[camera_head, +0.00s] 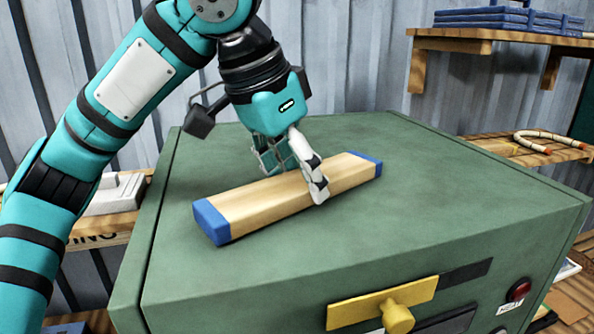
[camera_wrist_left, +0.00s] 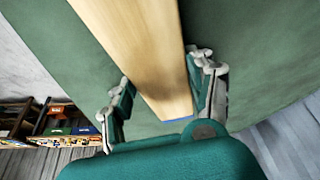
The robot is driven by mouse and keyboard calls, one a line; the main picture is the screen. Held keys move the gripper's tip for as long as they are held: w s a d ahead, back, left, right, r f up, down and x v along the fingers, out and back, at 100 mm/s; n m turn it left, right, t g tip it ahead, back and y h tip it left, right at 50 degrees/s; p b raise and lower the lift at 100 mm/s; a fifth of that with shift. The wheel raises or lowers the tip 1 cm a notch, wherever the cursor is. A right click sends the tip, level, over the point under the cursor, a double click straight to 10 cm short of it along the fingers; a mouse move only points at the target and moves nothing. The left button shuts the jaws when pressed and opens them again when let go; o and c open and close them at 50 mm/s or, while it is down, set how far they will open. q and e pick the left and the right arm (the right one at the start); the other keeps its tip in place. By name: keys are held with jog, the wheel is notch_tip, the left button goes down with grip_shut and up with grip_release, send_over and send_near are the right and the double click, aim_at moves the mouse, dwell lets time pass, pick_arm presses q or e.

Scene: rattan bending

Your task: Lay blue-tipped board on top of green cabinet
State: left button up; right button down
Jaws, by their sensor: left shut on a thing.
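The board (camera_head: 250,207) is pale wood with blue ends and lies lengthwise across the middle of the green cabinet's top (camera_head: 420,205). It looks flat on or very close to that surface; I cannot tell if its whole underside touches. My left gripper (camera_head: 293,182) points down and is shut on the board across its width, near its middle. In the left wrist view the board (camera_wrist_left: 140,40) runs between the two fingers, with the green top behind it. The board's part under the gripper is hidden. My right gripper is not in view.
The cabinet front has a yellow handle (camera_head: 397,316) and a red button (camera_head: 518,290). A wooden shelf with blue pieces (camera_head: 480,18) stands at the back right, above a lower shelf with a bent rattan piece (camera_head: 545,138). The cabinet top around the board is clear.

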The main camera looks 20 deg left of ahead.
pick_arm(q)
jog(key=shift+f, duration=0.15)
jog(key=o, duration=1.3)
jog(key=v, duration=1.2)
jog(key=shift+d+r, duration=0.1)
jog(key=shift+r, duration=0.15)
